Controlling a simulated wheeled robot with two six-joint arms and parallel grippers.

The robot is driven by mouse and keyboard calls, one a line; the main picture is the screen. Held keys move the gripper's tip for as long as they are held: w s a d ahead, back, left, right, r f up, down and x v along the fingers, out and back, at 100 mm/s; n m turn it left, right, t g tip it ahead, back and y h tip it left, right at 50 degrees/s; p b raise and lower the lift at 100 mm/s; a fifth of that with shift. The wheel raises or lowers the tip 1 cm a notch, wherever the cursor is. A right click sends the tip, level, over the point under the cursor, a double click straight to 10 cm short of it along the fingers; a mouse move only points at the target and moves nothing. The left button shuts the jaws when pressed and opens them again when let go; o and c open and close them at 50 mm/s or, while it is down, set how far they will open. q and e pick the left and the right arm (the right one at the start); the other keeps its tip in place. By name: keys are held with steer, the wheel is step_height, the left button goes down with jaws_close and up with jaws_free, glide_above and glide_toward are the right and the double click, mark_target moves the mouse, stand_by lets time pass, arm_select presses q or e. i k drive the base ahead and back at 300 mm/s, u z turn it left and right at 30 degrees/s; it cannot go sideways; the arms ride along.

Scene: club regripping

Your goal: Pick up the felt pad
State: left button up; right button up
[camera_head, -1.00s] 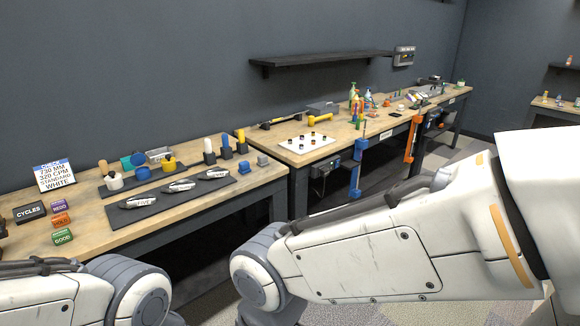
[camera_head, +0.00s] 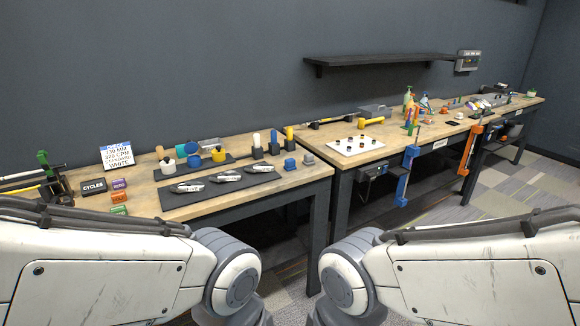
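I cannot make out for certain which thing is the felt pad. A dark flat mat (camera_head: 168,203) on that bench carries three silver pieces (camera_head: 229,176). Neither gripper is in view; only my arm links show along the bottom, in front of the benches.
Behind the mat are jars and handled tools. The right workbench (camera_head: 330,163) holds a white board (camera_head: 356,146) and bottles. A dark shelf (camera_head: 390,59) hangs above.

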mark_target(289, 164)
steer(key=i, duration=1.25)
steer(key=u, duration=0.5)
steer(key=i, duration=0.85)
steer(key=u, duration=0.35)
